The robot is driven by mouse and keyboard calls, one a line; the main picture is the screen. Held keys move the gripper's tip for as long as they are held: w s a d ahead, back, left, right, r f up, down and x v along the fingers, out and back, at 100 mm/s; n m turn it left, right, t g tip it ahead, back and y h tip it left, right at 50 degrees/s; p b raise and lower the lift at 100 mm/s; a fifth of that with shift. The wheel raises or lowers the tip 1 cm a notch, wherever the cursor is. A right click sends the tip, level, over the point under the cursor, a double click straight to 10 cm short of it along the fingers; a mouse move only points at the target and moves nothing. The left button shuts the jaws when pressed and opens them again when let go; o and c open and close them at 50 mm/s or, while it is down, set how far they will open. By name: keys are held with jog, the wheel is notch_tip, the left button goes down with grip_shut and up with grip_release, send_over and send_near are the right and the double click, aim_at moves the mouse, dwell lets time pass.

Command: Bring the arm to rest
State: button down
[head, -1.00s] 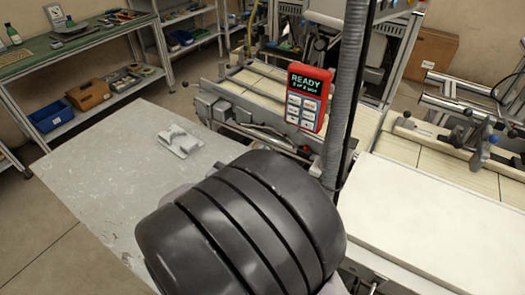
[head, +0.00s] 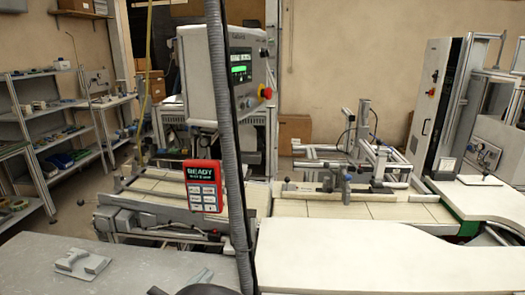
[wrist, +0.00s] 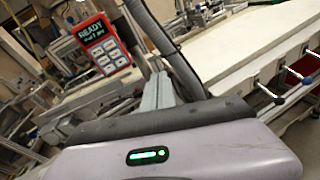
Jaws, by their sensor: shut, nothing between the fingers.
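My gripper (wrist: 166,84) shows in the wrist view as grey metal fingers close together beyond a dark strip and a pale housing with a green light. The fingers are shut and hold nothing. In the head view only a dark rounded piece of my arm shows at the bottom edge; the gripper cannot be made out there.
A grey table (head: 40,270) with a pale grey part (head: 82,263) lies at lower left. A red handheld panel reading READY (head: 202,187) hangs before a conveyor (head: 150,205). A white worktop (head: 340,258) is at front right. Shelves (head: 50,125) stand left.

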jog(key=s+d+m+g+h, duration=0.1)
jog(key=s+d+m+g, duration=0.6)
jog(key=d, duration=0.5)
jog(key=s+d+m+g, duration=0.2)
jog(key=d+m+g, duration=0.2)
jog(key=d+m, duration=0.65)
jog(key=s+r+m+t+y, duration=0.1)
jog(key=s+m+y, duration=0.7)
jog(key=m, duration=0.8)
jog(key=shift+s+r+y, duration=0.4)
jog(key=shift+s+r, duration=0.25)
jog(key=shift+r, duration=0.1)
jog(key=shift+a, duration=0.1)
